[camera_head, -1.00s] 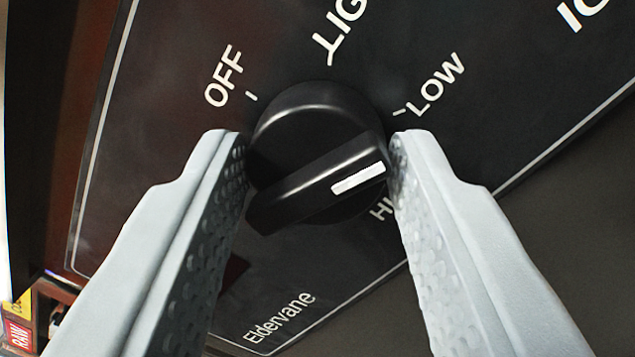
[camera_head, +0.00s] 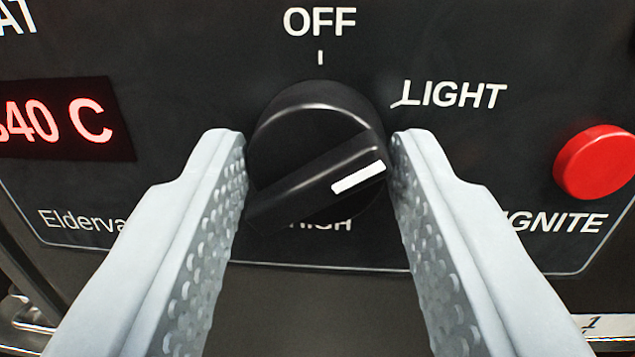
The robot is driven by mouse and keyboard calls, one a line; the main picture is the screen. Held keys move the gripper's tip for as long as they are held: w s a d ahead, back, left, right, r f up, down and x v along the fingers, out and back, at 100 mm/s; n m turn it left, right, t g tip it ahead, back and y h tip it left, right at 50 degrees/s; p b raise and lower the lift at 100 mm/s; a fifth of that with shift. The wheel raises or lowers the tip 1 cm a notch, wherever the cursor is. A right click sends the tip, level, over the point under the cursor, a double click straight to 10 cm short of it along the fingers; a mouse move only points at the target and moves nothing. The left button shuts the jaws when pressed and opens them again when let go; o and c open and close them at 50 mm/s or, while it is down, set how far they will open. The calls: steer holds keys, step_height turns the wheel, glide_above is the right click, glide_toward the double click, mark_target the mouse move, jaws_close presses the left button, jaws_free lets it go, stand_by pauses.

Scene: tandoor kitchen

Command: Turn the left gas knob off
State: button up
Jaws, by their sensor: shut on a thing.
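The black round gas knob (camera_head: 310,120) fills the middle of the view on a dark control panel. Its raised grip bar slants from lower left to upper right, and a white mark (camera_head: 358,177) is at its right end. The mark points right and slightly up, on the LIGHT side and below that label, away from OFF. The OFF label (camera_head: 319,21) and its tick are straight above the knob. My gripper (camera_head: 318,148) is shut on the knob, one finger on each side. The LOW label is not visible; HIGH is partly covered below the knob.
A red ignite button (camera_head: 597,162) stands out from the panel at right, near my right finger. A red lit temperature display (camera_head: 62,122) is at left. The panel's lower edge runs below the knob.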

steer(key=n, duration=0.3)
steer(key=n+y, duration=0.1)
steer(key=n, duration=0.2)
steer(key=shift+g, duration=0.3)
steer(key=n, duration=0.5)
steer(key=shift+n+g, duration=0.3)
steer(key=shift+n, duration=0.1)
steer(key=o, duration=1)
steer(key=shift+c, duration=0.2)
steer(key=s+d, duration=0.1)
steer(key=s, duration=1.6)
steer(key=shift+s+d, duration=0.15)
steer(key=shift+d, duration=0.15)
steer(key=shift+r, duration=0.1)
